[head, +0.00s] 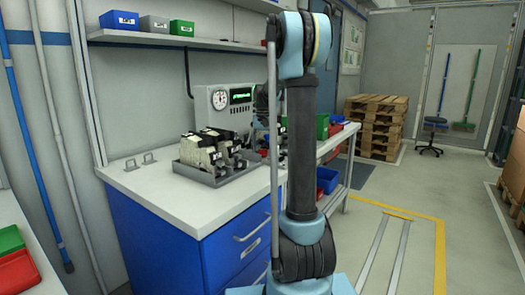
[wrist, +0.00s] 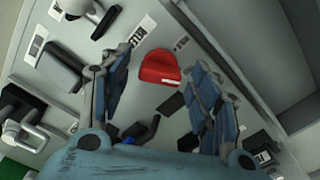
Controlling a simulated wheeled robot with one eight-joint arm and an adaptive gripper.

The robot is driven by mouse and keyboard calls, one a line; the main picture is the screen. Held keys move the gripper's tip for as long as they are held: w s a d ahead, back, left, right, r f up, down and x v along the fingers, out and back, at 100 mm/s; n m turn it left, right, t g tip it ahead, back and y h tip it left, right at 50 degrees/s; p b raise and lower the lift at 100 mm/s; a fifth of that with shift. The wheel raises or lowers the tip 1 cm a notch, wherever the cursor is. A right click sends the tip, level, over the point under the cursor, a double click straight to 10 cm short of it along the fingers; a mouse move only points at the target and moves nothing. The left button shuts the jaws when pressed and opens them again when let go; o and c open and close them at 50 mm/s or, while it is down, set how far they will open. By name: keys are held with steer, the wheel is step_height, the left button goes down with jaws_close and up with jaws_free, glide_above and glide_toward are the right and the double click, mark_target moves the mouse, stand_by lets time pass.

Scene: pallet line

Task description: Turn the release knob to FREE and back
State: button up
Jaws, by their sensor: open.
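In the wrist view a red rounded knob (wrist: 160,68) sits on a grey panel (wrist: 140,88) with small black-and-white labels near it. I take it to be the release knob; its setting cannot be read. My gripper (wrist: 155,90) is open, its two blue-grey fingers spread to the left and right of the knob. I see no contact between them and the knob. In the head view my arm stands in front of this area, and neither the knob nor the fingertips can be made out.
A grey instrument box (head: 205,100) with a dial and green display stands on the white bench (head: 150,195). A grey tray (head: 215,182) holds black and cream devices. Stacked pallets (head: 375,125) stand behind.

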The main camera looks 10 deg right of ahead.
steer(key=c, duration=1)
steer(key=shift+c, duration=0.2)
steer(key=shift+n, duration=0.3)
steer(key=n, duration=0.5)
steer(key=shift+n, duration=0.3)
steer(key=n, duration=0.5)
steer(key=shift+n, duration=0.3)
steer(key=o, duration=1)
